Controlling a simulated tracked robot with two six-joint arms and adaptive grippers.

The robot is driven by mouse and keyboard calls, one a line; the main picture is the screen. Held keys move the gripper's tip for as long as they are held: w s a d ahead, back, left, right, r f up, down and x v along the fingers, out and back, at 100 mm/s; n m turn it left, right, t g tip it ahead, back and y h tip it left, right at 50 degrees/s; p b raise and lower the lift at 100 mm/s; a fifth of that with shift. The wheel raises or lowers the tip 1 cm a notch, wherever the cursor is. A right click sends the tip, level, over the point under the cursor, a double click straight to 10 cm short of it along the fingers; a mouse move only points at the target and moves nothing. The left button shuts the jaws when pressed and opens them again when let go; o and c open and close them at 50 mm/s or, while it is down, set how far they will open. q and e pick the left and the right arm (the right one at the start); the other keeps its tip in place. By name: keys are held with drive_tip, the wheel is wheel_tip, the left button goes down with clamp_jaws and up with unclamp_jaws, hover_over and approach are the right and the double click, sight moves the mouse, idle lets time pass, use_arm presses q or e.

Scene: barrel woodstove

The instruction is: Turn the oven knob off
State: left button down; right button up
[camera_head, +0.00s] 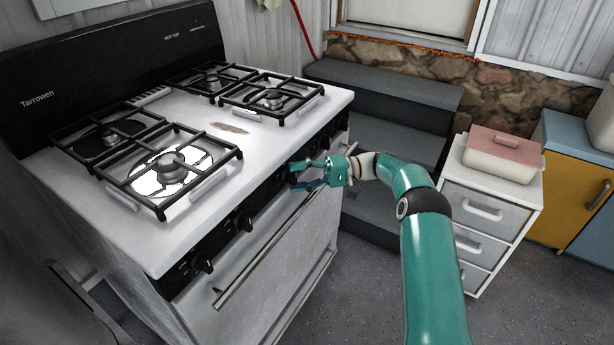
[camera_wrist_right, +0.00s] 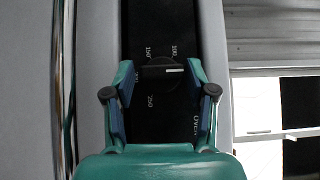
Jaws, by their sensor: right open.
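The white stove (camera_head: 132,222) with a black control strip stands at the left in the head view. The oven knob (camera_wrist_right: 158,73) is black with a white mark, amid the numbers 100, 150 and 250, with part of an oven label nearby. Its white mark points to the right in the wrist view. In the wrist view my right gripper (camera_wrist_right: 161,80) is open, with one finger on each side of the knob. My left gripper is not in view.
Other black knobs (camera_head: 244,222) sit along the same strip. The oven door handle (camera_head: 262,262) runs below it. Four-legged grates cover the burners. Grey steps (camera_head: 392,85) and a white drawer unit (camera_head: 487,210) stand to the right.

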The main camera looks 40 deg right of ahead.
drive_tip(key=v, duration=0.7)
drive_tip(key=shift+f, duration=0.15)
idle(0.4)
